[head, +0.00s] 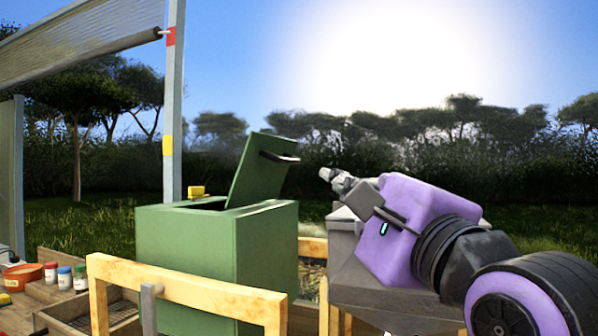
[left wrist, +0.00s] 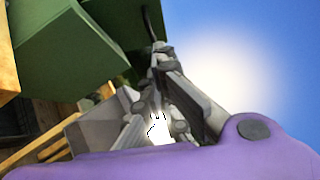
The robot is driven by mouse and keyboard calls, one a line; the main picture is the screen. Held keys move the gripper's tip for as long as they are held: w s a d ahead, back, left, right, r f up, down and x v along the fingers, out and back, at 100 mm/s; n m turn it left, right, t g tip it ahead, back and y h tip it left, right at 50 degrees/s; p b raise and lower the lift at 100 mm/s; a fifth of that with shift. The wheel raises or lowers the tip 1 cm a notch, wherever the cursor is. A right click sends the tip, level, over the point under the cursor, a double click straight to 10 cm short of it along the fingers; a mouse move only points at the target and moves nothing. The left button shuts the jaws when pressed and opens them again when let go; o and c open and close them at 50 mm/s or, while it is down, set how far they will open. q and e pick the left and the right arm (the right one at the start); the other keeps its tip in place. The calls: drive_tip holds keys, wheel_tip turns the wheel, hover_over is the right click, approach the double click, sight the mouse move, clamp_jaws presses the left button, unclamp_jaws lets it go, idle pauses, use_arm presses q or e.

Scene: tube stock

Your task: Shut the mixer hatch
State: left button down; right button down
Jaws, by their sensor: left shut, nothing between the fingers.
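The mixer is a green box (head: 215,245) in the middle of the head view. Its hatch, a green lid (head: 257,178), stands raised and leans right, with a dark handle (head: 280,157) near its top. A dark opening shows beside the lid. My left gripper (head: 326,174) is shut and empty, right of the lid and apart from it in the picture. In the left wrist view, the fingertips (left wrist: 161,48) lie just below the dark handle (left wrist: 150,20); I cannot tell whether they touch. The green box (left wrist: 65,55) fills the upper left there. My right gripper is not in view.
A wooden rail (head: 185,283) stands in front of the mixer. A grey metal post (head: 173,110) rises behind it. An orange bowl (head: 22,274) and several small jars (head: 65,278) sit at the lower left. Open sky lies above the hatch.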

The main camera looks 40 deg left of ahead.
use_arm(q)
drive_tip(key=p+x, duration=0.4)
drive_tip(key=x, duration=1.5)
drive_tip(key=shift+a+r+p, duration=0.15)
drive_tip(key=shift+r+p, duration=0.15)
